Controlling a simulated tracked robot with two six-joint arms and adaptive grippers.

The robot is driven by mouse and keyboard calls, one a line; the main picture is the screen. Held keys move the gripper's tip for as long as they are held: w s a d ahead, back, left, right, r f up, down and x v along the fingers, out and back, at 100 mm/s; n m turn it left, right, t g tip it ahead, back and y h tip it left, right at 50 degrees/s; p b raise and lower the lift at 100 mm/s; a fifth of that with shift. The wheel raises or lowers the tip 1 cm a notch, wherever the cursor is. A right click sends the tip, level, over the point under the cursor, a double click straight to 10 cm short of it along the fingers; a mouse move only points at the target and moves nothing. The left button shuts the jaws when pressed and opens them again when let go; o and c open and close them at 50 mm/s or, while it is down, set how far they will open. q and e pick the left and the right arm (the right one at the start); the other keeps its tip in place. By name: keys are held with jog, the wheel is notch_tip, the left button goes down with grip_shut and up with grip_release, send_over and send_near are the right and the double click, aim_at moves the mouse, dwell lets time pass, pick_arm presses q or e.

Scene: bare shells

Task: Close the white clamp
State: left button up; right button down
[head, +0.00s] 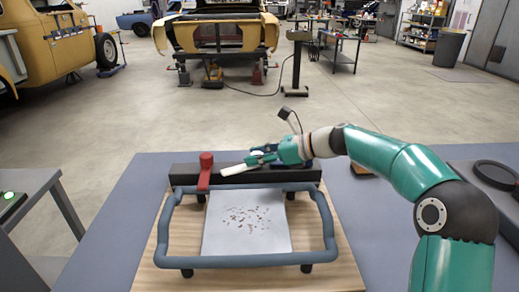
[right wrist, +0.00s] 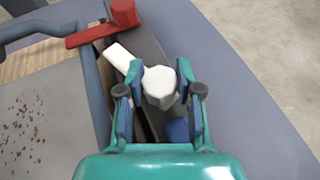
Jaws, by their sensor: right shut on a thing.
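The white clamp (head: 232,170) sits on the black bar (head: 185,179) at the far side of the blue-grey frame (head: 250,260). Its lever points left in the head view, lying roughly along the bar and slightly slanted. My right gripper (head: 262,157) is shut on the white clamp. In the right wrist view, its fingers (right wrist: 158,76) stand on both sides of the clamp's round white knob (right wrist: 160,88), and the white lever (right wrist: 118,58) sticks out to the upper left. The fingers partly hide the clamp in the head view. My left gripper is out of view.
A red clamp (head: 205,172) stands left on the bar, its lever reaching toward the frame. A blue clamp (right wrist: 177,130) is partly hidden by my right gripper. A speckled pale sheet (head: 245,235) lies inside the frame. A dark round object (head: 497,174) lies at the right.

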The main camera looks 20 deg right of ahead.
jog(key=shift+a, duration=0.1)
jog(key=c, duration=0.7)
grip_release()
jog(key=shift+w, duration=0.1)
jog(key=v, duration=1.2)
jog(key=shift+f, duration=0.15)
